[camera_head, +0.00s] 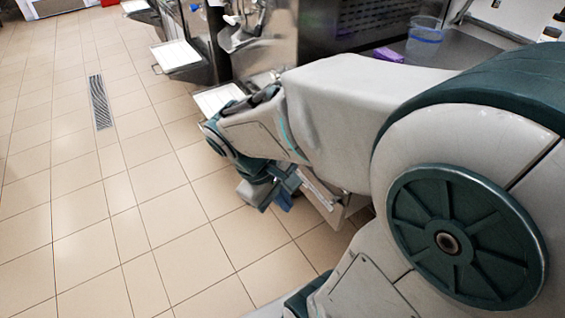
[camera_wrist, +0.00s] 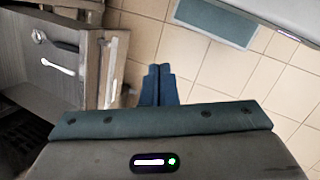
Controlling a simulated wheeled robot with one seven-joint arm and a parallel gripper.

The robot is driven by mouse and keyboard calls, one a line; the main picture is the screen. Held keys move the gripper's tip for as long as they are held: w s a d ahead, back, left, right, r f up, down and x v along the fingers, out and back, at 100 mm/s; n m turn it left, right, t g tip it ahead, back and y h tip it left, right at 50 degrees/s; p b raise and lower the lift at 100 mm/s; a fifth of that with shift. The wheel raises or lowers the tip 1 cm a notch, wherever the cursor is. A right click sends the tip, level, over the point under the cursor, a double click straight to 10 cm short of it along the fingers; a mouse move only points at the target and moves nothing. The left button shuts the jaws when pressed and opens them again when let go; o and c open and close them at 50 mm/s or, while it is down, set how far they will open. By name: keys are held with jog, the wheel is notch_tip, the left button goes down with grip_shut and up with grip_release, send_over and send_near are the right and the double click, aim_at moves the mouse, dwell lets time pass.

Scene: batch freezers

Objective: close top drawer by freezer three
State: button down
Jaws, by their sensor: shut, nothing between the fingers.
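An open drawer (camera_wrist: 75,65) shows at the left of the wrist view, with a white spoon (camera_wrist: 58,67) and another utensil (camera_wrist: 40,36) inside. Its front panel (camera_wrist: 115,65) has a pale strip along it and faces my gripper. My gripper (camera_wrist: 158,70) is shut and empty, with its fingertips just right of the drawer front and a small gap visible between them. In the head view my gripper (camera_head: 284,192) is low beside the drawer front (camera_head: 326,200), and my arm hides most of the drawer. I cannot tell touch in depth.
Steel freezer machines (camera_head: 262,50) with white trays (camera_head: 178,54) stand along the upper middle of the head view. A clear container (camera_head: 425,42) and a purple item (camera_head: 388,55) rest on the counter (camera_head: 455,52). The tiled floor at left is open, with a drain grate (camera_head: 99,102).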

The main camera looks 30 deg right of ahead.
jog(key=w+d+f+n+g+h+b, duration=0.1)
jog(key=w+d+f+n+h+b, duration=0.15)
jog(key=f+b, duration=0.3)
jog(key=w+d+f+n+g+h+b, duration=0.1)
jog(key=f+n+h+b, duration=0.3)
jog(key=f, duration=0.3)
jog(key=n+t+h+b, duration=0.5)
jog(key=n+h+b, duration=0.3)
jog(key=b, duration=0.2)
send_near(316, 186)
jog(key=shift+y, duration=0.25)
jog(key=d+b, duration=0.1)
jog(key=d, duration=0.1)
jog(key=d+b, duration=0.1)
jog(key=d, duration=0.1)
jog(key=d+b, duration=0.2)
jog(key=shift+w+d+r, duration=0.2)
jog(key=shift+d+r, duration=0.1)
jog(key=shift+d, duration=0.1)
jog(key=shift+w, duration=0.1)
